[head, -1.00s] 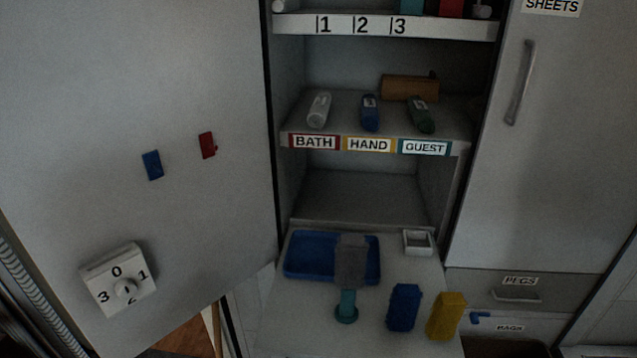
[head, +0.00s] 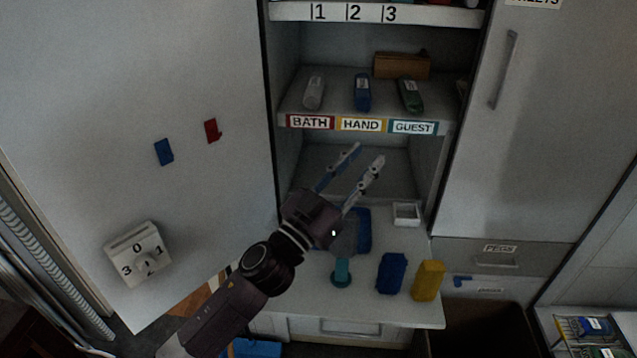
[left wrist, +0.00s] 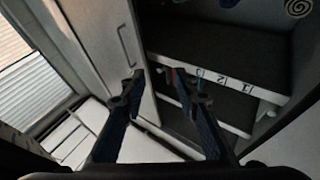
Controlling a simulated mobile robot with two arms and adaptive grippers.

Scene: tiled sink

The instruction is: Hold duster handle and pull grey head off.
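The duster stands on the pull-out shelf, with its teal handle (head: 341,273) below and its grey head (head: 345,240) above. My left arm and gripper partly cover the grey head in the head view. My left gripper (head: 364,160) is open and empty, above and behind the duster, its fingers pointing up and right toward the cupboard. In the left wrist view the open fingers (left wrist: 160,85) have nothing between them, and the duster is not seen there. My right gripper is not in view.
A blue block (head: 391,273) and a yellow block (head: 428,280) stand right of the duster. A blue tray (head: 364,232) is mostly hidden behind my arm. A small white box (head: 406,215) sits at the back. The open door (head: 90,120) fills the left.

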